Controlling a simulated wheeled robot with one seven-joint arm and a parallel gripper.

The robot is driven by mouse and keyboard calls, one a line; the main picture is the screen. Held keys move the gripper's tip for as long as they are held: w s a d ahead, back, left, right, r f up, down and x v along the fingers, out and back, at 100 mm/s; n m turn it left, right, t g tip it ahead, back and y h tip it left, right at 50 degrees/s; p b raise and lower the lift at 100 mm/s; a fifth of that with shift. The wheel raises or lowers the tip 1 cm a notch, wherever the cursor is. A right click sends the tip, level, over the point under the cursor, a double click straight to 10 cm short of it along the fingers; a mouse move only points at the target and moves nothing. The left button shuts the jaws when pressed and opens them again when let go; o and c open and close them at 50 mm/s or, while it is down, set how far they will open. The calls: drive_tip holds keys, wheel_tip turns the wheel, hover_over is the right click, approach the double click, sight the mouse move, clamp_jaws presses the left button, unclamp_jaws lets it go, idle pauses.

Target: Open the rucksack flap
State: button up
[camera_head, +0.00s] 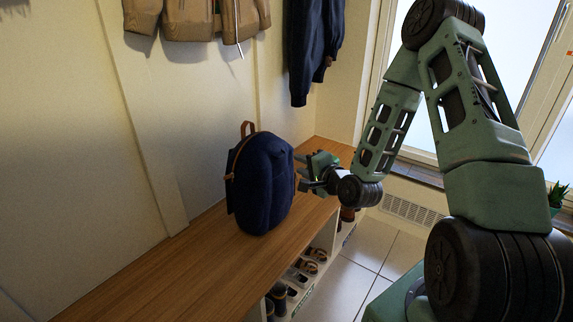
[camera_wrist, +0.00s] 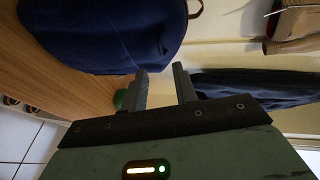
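A dark blue rucksack (camera_head: 264,185) stands upright on the wooden bench top, with a brown loop handle (camera_head: 247,128) at its top. In the wrist view the rucksack (camera_wrist: 105,35) fills the upper left, with part of a brown strap at its right edge. My gripper (camera_head: 303,172) is just to the right of the rucksack at about mid-height. In the wrist view my gripper (camera_wrist: 160,80) has its two fingers apart with nothing between them. The fingertips look close to the rucksack; I cannot tell whether they touch it. The flap's edge cannot be made out.
The wooden bench (camera_head: 165,275) is clear to the left of the rucksack. Cubbies below hold shoes (camera_head: 311,262). A tan jacket (camera_head: 190,20) and a dark blue garment (camera_head: 312,45) hang on the wall behind. A potted plant (camera_head: 556,196) stands at the far right.

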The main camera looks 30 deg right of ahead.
sight(283, 156)
drive_tip(key=x, duration=0.8)
drive_tip(key=shift+w, duration=0.25)
clamp_jaws()
